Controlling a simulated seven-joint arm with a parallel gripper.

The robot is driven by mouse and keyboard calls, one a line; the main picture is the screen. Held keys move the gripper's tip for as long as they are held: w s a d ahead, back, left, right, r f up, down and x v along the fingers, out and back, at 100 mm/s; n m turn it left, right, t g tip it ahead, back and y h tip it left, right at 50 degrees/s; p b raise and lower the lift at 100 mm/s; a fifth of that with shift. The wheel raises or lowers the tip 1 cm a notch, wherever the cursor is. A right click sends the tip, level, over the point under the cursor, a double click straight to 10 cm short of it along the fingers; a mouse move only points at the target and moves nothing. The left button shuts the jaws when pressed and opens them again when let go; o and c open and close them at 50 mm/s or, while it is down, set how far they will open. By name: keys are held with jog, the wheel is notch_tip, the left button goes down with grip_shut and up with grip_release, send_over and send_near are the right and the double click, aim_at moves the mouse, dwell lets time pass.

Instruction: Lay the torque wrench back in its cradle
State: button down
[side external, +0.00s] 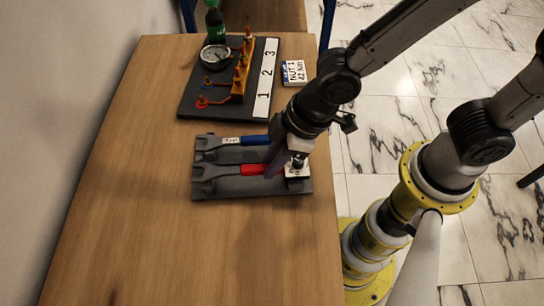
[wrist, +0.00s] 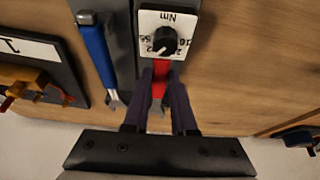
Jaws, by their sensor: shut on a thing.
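The red-handled torque wrench (side external: 255,169) lies along the front half of the dark grey cradle (side external: 245,193), its forked head at the left. Its red handle also shows in the wrist view (wrist: 160,70). My gripper (side external: 286,166) is at the handle's right part and shut on it; in the wrist view the two fingers (wrist: 161,82) stand on either side of the handle. A white block with a black dial marked Nm (wrist: 167,40) is at the handle's end, partly behind my gripper in the side view. I cannot tell whether the wrench touches the cradle floor.
A blue-handled wrench (side external: 254,140) lies parallel in the cradle's back half. Behind is a dark board (side external: 187,108) with a gauge (side external: 215,57), orange fixture and numbers 1, 2, 3. The table's front is clear.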

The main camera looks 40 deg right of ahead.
jog(key=shift+f, duration=0.45)
dwell(0.4)
jog(key=c, duration=0.7)
grip_release()
jog(key=shift+o, duration=0.2)
jog(key=v, duration=1.3)
jog(key=shift+r, duration=0.4)
